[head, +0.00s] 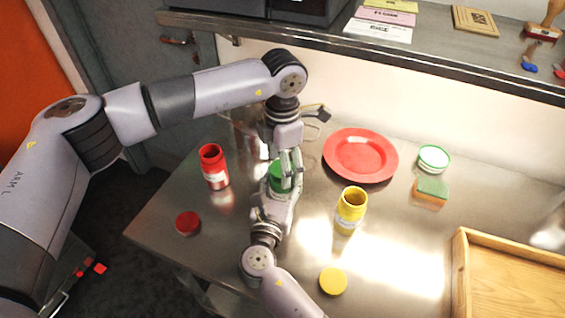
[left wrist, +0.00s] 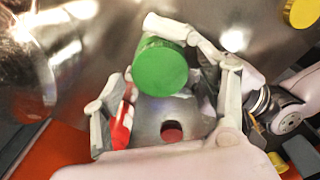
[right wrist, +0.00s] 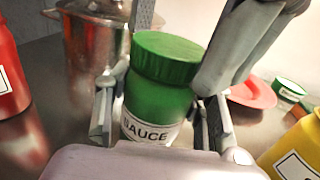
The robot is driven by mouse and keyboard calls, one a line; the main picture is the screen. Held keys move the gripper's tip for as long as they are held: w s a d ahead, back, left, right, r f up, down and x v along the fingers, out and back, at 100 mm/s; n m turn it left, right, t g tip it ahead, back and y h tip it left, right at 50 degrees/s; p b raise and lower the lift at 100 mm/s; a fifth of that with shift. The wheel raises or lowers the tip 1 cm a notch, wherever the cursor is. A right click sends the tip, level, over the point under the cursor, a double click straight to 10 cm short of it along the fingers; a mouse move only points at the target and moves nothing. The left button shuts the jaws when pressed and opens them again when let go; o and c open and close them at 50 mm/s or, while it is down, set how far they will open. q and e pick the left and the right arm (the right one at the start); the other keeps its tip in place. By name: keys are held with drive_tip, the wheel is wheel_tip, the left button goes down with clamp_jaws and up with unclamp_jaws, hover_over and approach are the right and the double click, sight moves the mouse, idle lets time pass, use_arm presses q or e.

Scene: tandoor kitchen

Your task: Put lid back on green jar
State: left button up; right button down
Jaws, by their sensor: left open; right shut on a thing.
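The green jar (right wrist: 155,107), labelled "SAUCE", stands upright in my right gripper (head: 275,200), whose fingers are shut around its sides. The green lid (right wrist: 168,55) sits on top of the jar and looks level; whether it is fully seated I cannot tell. It also shows in the left wrist view (left wrist: 160,67). My left gripper (head: 291,172) is open and points down just above and beside the lid. In the head view the two grippers partly hide the jar and lid.
An open red jar (head: 214,168) and red lid (head: 188,222) are to the left. An open yellow jar (head: 351,208) and yellow lid (head: 333,281) are to the right. A red plate (head: 360,156), sponge (head: 432,188) and wooden tray (head: 462,270) lie farther right. A metal pot (right wrist: 95,50) stands behind.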

use_arm(q)
wheel_tip(320, 180, up, 4)
drive_tip(key=shift+r, duration=0.15)
drive_tip(key=shift+c, duration=0.3)
drive_tip(key=shift+r+n, duration=1.7)
drive_tip(key=shift+n, duration=0.3)
wheel_tip(320, 180, down, 8)
drive_tip(key=shift+f, duration=0.1)
drive_tip(key=shift+c, duration=0.5)
drive_tip(key=c, duration=1.1)
